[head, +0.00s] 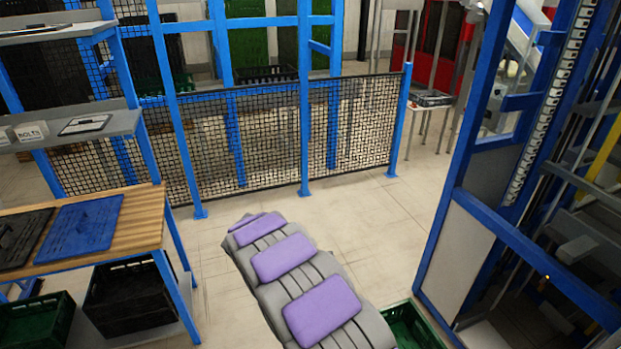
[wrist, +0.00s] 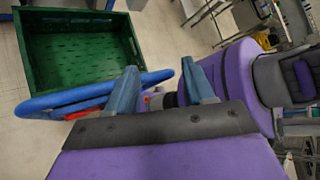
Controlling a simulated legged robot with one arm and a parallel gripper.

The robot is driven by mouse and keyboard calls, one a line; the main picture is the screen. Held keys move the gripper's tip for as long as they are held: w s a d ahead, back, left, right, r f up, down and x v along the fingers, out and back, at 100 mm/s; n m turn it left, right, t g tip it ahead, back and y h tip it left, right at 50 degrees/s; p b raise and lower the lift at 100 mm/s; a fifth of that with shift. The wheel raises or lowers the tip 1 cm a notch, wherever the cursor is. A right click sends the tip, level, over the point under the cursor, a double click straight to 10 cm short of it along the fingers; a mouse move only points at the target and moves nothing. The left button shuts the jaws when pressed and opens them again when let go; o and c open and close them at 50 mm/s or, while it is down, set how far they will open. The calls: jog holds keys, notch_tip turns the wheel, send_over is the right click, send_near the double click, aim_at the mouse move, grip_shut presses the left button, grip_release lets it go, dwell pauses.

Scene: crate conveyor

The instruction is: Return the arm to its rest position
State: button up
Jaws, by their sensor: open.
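My gripper (wrist: 160,82) shows in the wrist view, its two blue-grey fingers apart. I see nothing held between them. A blue curved bar (wrist: 95,95) with red parts lies beside and behind the left finger; I cannot tell what it belongs to. Purple and grey parts of my own body show at the right of the wrist view. In the head view, grey segments with purple pads, which look like my own body, extend over the floor at the lower middle. The gripper's fingers are not visible in the head view.
An empty green crate (wrist: 32,50) stands on the floor in the wrist view. A green crate (head: 415,325) shows beside my body. A wooden-topped table (head: 130,222) with lids is left; a blue-framed machine (head: 448,225) is right. A mesh fence (head: 250,140) closes the back.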

jog(key=s+d+r+m+y+b, duration=0.2)
jog(key=s+d+r+m+y, duration=0.2)
jog(key=s+d+r+m, duration=0.25)
jog(key=s+m+t+y+b, duration=0.3)
jog(key=s+m+y, duration=0.4)
jog(key=s+m, duration=0.9)
jog(key=s, duration=0.5)
jog(key=shift+r+b, duration=0.2)
jog(key=shift+b, duration=0.2)
jog(key=shift+m, duration=0.25)
jog(key=shift+c, duration=0.4)
